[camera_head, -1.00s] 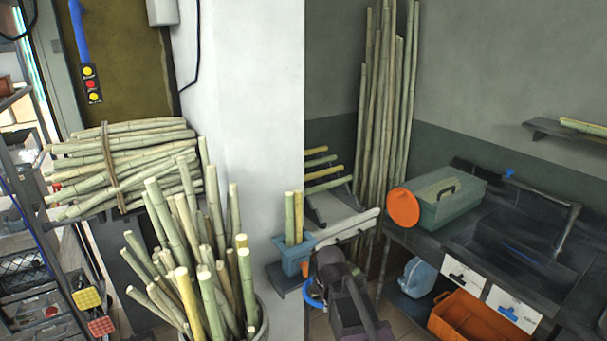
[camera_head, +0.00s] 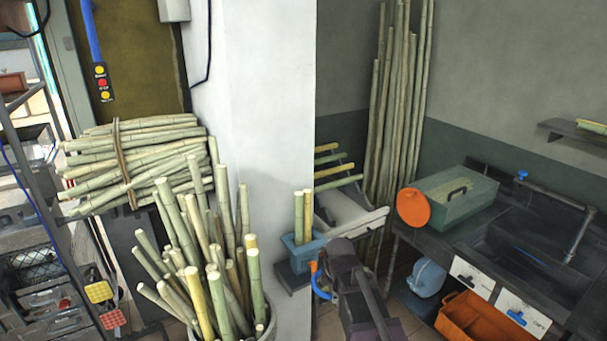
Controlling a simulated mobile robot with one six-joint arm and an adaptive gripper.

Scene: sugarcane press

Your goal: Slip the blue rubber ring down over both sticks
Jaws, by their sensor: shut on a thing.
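My gripper (camera_head: 315,268) is shut on the blue rubber ring (camera_head: 318,288), just right of and below the holder in the picture. The ring is apart from the stick tops and lower than them in the picture. My dark arm hides part of the ring and what lies behind it.
A tub of cane (camera_head: 258,333) stands left of the holder. The white pillar (camera_head: 270,110) rises behind it. Right are an orange disc (camera_head: 413,208), a green toolbox (camera_head: 455,200), a sink bench (camera_head: 540,235) and an orange crate (camera_head: 485,322).

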